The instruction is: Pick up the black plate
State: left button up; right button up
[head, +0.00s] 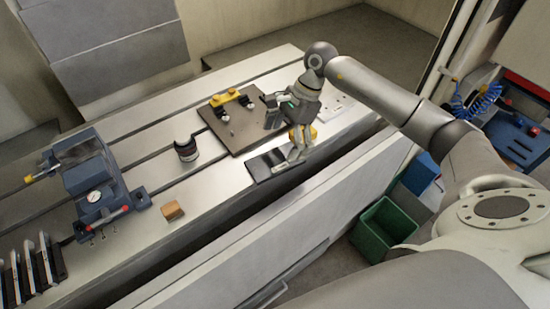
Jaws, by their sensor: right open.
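The black plate (259,168) lies flat on the light metal table, near its front edge. My right gripper (288,162) is over the right end of the plate, its fingers pointing down. It is open, and its fingers cover part of that end. I cannot tell whether a fingertip touches the plate. My left gripper is not in view.
Behind the plate is a brown base plate (239,137) with yellow and black clamps (232,97). To the left are a dark cylinder (186,149), a small wooden block (172,210) and a blue vise-like device (92,180). A green bin (383,229) stands below.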

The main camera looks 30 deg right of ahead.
aim_at(275, 160)
jog(key=shift+a+f+p, duration=0.1)
jog(key=shift+f+p, duration=0.2)
jog(key=p+x, duration=0.2)
jog(key=x, duration=0.2)
jog(key=shift+s, duration=0.15)
jog(key=shift+f, duration=0.3)
jog(key=c, duration=1.3)
jog(key=shift+r, duration=0.1)
jog(key=shift+c, duration=0.7)
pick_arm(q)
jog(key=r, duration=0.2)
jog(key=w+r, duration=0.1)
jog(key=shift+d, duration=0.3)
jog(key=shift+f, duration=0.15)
pick_arm(e)
jog(key=shift+r, duration=0.1)
